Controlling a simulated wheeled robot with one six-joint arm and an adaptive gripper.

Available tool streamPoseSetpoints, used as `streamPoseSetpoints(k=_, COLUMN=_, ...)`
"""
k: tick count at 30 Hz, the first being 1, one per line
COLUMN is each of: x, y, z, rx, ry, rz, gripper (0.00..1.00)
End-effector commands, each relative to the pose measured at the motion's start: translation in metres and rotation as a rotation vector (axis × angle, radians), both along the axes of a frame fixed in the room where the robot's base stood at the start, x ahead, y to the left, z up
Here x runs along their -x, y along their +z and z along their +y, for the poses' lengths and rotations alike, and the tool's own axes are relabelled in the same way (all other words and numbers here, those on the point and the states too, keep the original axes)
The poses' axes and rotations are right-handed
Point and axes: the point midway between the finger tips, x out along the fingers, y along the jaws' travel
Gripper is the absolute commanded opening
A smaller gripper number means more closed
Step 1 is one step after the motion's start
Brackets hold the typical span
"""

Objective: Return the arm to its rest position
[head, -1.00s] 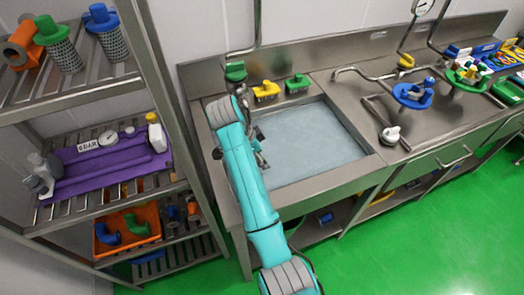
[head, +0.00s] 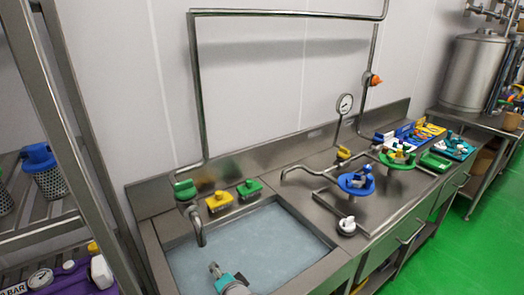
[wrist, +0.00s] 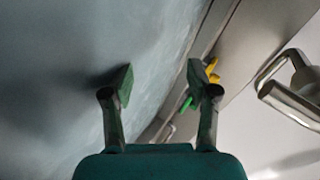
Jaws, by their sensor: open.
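My gripper (wrist: 160,80) shows in the wrist view with its two green-padded fingers spread apart and nothing between them. The blue-grey water of the sink (wrist: 60,60) fills the left of that view, and a finger's shadow falls on it. In the head view only a small teal and grey part of my arm shows at the bottom edge, over the sink water (head: 245,240). The rest of the arm is out of that picture.
A metal spout (head: 197,226) hangs over the sink's left side. Green (head: 185,189) and yellow (head: 219,201) fittings line its back ledge. A blue handwheel (head: 356,183) and gauge (head: 345,103) stand right. A steel rack (head: 75,150) stands left. Green floor (head: 455,250) is clear.

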Motion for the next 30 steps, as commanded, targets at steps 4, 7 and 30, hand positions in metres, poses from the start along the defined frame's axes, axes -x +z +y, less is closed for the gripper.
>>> streamPoseSetpoints(k=4, x=0.024, y=0.029, z=-0.02, rx=-0.145, ry=0.01, rz=-0.168, gripper=0.59)
streamPoseSetpoints(k=7, x=0.044, y=0.052, z=-0.039, rx=-0.234, ry=0.0, rz=-0.285, gripper=0.59)
streamPoseSetpoints(k=30, x=0.26, y=0.031, z=-0.234, rx=0.211, ry=-0.163, rz=-0.631, gripper=0.59)
